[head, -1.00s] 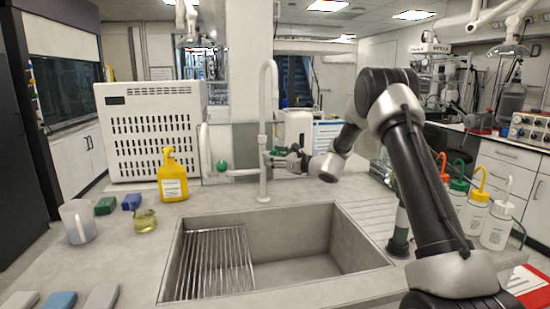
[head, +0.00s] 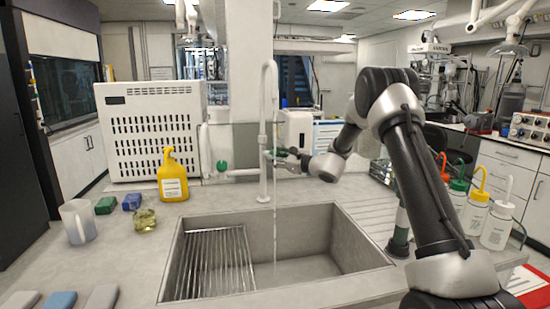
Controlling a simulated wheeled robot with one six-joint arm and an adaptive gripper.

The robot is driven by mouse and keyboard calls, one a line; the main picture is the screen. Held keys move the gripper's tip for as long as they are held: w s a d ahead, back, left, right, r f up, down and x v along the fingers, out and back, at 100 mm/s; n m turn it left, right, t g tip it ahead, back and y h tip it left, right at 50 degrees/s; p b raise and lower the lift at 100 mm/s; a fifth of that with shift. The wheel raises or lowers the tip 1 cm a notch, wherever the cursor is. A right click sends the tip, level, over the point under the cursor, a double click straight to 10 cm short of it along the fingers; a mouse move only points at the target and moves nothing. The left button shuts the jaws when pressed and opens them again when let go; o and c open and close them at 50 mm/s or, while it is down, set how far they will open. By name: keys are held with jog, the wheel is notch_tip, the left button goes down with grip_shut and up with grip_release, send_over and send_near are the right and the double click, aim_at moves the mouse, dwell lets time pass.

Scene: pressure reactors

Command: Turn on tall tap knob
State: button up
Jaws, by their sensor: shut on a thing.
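The tall white tap (head: 263,130) stands behind the sink with its gooseneck spout bent over the basin. A thin stream of water (head: 275,215) runs from the spout down into the sink (head: 315,235). A green knob (head: 280,153) is on the tap's right side, partly hidden by my gripper. My gripper (head: 283,158) reaches in from the right and is shut on this knob. A second green knob (head: 222,166) sits on the left branch of the tap, apart from my gripper.
A yellow bottle (head: 172,177), a small glass beaker (head: 145,220), a white jug (head: 78,222) and blue and green sponges (head: 106,205) stand left of the sink. Several wash bottles (head: 474,212) stand at the right. A metal rack (head: 213,262) lies in the sink's left part.

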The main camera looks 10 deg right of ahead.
jog(key=n, duration=0.3)
jog(key=shift+n, duration=2.1)
jog(key=o, duration=1)
jog(key=shift+d, duration=0.1)
jog(key=v, duration=1.2)
